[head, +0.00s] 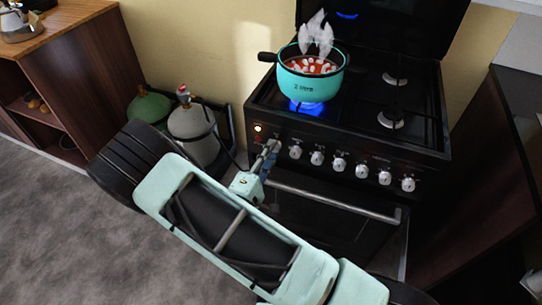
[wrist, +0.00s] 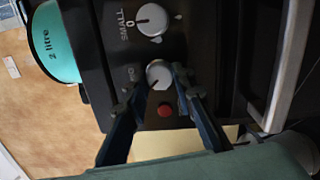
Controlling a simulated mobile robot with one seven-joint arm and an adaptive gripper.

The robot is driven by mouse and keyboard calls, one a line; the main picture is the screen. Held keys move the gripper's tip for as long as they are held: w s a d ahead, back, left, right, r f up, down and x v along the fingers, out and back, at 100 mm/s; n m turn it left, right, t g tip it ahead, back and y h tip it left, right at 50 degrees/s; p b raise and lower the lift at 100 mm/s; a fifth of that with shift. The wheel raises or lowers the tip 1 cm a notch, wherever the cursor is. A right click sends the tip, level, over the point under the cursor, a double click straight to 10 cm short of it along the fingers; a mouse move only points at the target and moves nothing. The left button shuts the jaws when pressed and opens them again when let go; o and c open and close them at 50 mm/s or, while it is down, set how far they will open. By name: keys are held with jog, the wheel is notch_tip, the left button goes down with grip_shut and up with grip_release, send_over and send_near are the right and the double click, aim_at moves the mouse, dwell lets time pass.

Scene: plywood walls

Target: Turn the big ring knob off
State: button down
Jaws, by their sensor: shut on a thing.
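The big ring knob (wrist: 159,72) is a round white-grey knob at the end of the stove's front panel, beside a red button (wrist: 165,110). My gripper (wrist: 159,79) has one finger on each side of it and is shut on it. In the head view my gripper (head: 271,149) reaches the left end of the knob row and hides this knob. A blue flame (head: 306,107) burns under the turquoise pot (head: 304,87) at the front left of the black stove (head: 345,140). The label by the gripped knob is too small to read surely.
A neighbouring white knob (wrist: 151,19), marked SMALL and 0, is close to my fingers. Several more knobs continue right along the panel. The oven handle (head: 335,200) runs below. Gas cylinders (head: 192,130) stand left of the stove. Open grey floor (head: 60,220) lies at the left.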

jog(key=m+b, duration=0.7)
jog(key=m, duration=0.1)
jog(key=shift+m+g, duration=0.3)
jog(key=shift+g, duration=0.1)
jog(key=shift+r, duration=0.1)
jog(key=c, duration=1.6)
grip_release()
jog(key=v, duration=1.2)
jog(key=shift+a, duration=0.1)
